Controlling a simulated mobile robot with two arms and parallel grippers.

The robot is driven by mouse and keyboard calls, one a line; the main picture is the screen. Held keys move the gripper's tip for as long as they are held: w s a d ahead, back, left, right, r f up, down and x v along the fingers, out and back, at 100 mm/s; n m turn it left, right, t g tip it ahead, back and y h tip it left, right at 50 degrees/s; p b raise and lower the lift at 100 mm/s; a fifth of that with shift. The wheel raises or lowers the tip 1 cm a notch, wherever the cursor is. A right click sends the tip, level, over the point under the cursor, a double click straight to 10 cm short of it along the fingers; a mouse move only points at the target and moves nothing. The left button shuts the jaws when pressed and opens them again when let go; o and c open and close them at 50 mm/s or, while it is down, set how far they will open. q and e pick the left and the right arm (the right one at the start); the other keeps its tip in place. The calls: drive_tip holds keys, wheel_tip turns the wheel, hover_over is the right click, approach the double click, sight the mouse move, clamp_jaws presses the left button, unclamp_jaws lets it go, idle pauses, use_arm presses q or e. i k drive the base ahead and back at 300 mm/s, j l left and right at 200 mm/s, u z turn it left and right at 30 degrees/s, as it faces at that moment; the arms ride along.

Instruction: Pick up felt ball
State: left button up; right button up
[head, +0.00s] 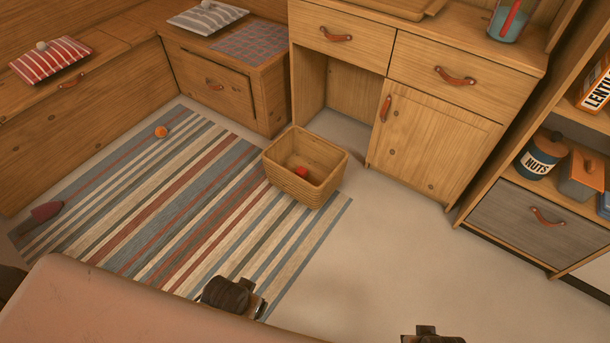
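A small orange ball (161,132), which looks like the felt ball, lies on the striped rug (150,215) near its far left edge. Nothing touches it. A small red object (301,171) lies inside the wicker basket (290,187); I cannot tell what it is. My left gripper (258,306) shows partly at the bottom centre, above the rug's near edge and well away from the ball. My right gripper (430,335) is mostly cut off at the bottom edge. The finger openings of both are not visible.
A dark red object (46,211) lies at the rug's left edge. Wooden benches with cushions (50,59) line the left and back. A cabinet (430,140) and shelf unit (540,220) stand on the right. Bare floor (375,255) is clear at right of the rug.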

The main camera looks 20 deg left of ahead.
sight(160, 132)
drive_tip(key=u, duration=1.55)
